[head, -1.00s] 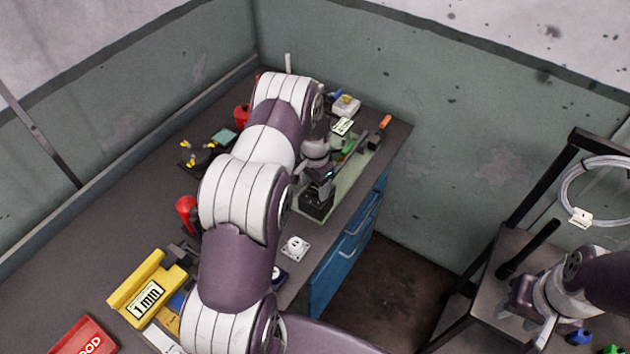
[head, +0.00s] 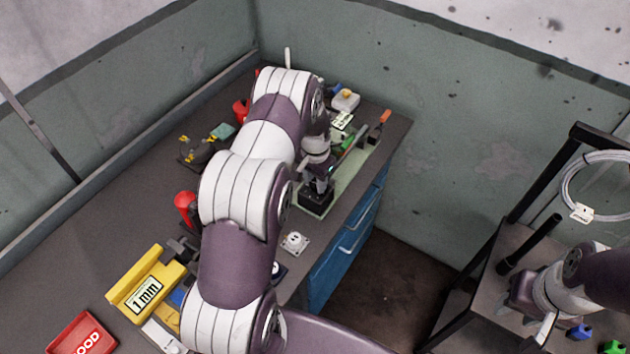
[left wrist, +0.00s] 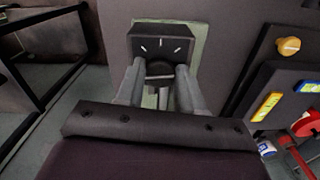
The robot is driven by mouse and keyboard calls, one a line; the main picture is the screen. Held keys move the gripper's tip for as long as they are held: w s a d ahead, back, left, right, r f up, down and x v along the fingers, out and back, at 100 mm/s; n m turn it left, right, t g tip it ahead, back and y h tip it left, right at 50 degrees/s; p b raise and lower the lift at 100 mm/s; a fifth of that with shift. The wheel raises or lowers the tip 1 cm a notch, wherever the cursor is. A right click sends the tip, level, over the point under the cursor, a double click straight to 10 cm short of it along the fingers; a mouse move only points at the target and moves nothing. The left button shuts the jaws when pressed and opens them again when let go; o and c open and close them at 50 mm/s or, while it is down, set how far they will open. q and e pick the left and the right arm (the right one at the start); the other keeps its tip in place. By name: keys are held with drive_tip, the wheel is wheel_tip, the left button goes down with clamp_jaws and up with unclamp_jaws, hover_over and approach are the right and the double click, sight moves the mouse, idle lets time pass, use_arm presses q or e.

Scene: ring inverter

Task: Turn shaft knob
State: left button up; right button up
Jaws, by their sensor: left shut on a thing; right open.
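The shaft knob's black housing (left wrist: 161,42) shows in the left wrist view with white tick marks on its face; in the head view it is a small black box (head: 316,201) on the bench. My left gripper (left wrist: 159,72) is shut on the dark round knob (left wrist: 158,68) just below the tick marks. The fingers hide the knob's sides, and its angle is hard to read. In the head view my left gripper (head: 321,183) is at the box, partly hidden by its arm. My right gripper (head: 540,328) is at the lower right, open and away from the bench.
The housing stands on a pale green mat (head: 368,150) near the bench's right edge. A yellow block (head: 146,284), a red tray (head: 82,335) and a white socket (head: 295,242) lie nearer. A black-framed stand with a coiled cable (head: 600,190) is at right.

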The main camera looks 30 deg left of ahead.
use_arm(q)
drive_tip(key=n+b, duration=0.2)
drive_tip(key=n, duration=0.1)
drive_tip(key=shift+w+n, duration=0.15)
drive_tip(key=shift+n, duration=0.25)
drive_tip(key=shift+r+n+b, duration=0.15)
drive_tip(key=shift+n+b, duration=0.4)
drive_tip(key=shift+n, duration=1.05)
drive_tip(key=shift+w, duration=0.1)
drive_tip(key=o, duration=1)
drive_tip(key=shift+o, duration=0.2)
